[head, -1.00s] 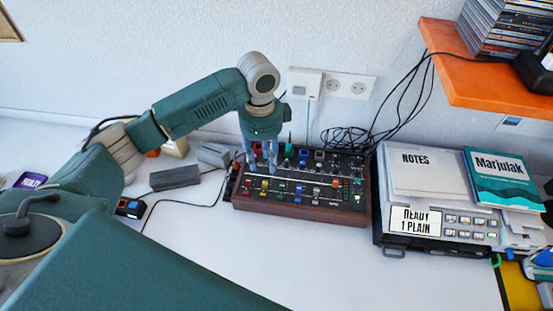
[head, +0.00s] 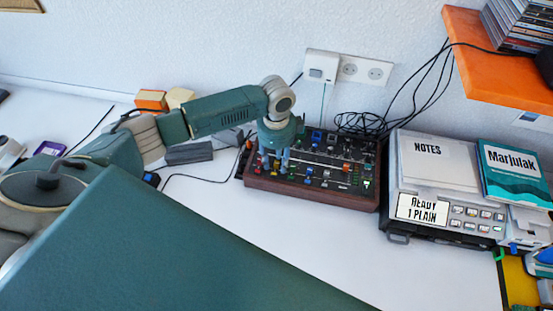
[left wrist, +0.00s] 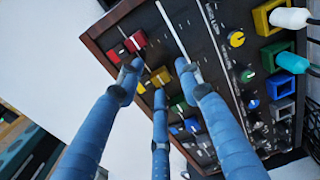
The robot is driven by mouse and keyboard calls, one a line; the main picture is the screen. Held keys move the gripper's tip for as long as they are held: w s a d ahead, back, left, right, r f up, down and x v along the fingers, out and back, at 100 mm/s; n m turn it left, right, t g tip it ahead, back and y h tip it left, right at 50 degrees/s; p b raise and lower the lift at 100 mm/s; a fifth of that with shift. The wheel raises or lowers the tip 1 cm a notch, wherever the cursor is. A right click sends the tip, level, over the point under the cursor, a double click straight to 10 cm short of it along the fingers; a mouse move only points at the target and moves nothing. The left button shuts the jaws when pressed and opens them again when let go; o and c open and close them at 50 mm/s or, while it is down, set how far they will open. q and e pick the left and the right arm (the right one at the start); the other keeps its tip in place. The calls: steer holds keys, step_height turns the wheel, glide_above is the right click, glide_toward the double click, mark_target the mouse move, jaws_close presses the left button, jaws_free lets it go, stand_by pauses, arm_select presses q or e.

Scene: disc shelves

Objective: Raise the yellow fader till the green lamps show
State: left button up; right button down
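The mixer (head: 320,197), a black panel with wooden sides, stands on the table below the wall sockets. My left gripper (head: 274,167) points down at the left part of its panel. In the left wrist view, the yellow fader (left wrist: 160,77) lies between the spread blue fingers of my left gripper (left wrist: 158,70). The fingers stand apart around it; whether any touches it I cannot tell. Red pieces (left wrist: 137,41) lie on one side, green (left wrist: 179,106) and blue ones on the other. I cannot make out lit green lamps. My right gripper is out of view.
A grey device (head: 465,235) reading "READY 1 PLAIN" stands right of the mixer, with notes and a teal book (head: 515,172) on top. An orange shelf (head: 490,72) juts out at upper right. A dark grey block (head: 190,154) and a cable lie left of the mixer.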

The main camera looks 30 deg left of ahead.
arm_select(q)
steer(key=shift+c, duration=0.2)
jaws_close()
steer(key=shift+w+a+b, duration=0.2)
steer(key=shift+w, duration=0.6)
steer(key=shift+w+a+b, duration=0.15)
steer(key=shift+w, duration=0.6)
steer(key=shift+o, duration=0.2)
jaws_free()
steer(key=shift+s, duration=0.1)
step_height(320, 180, up, 12)
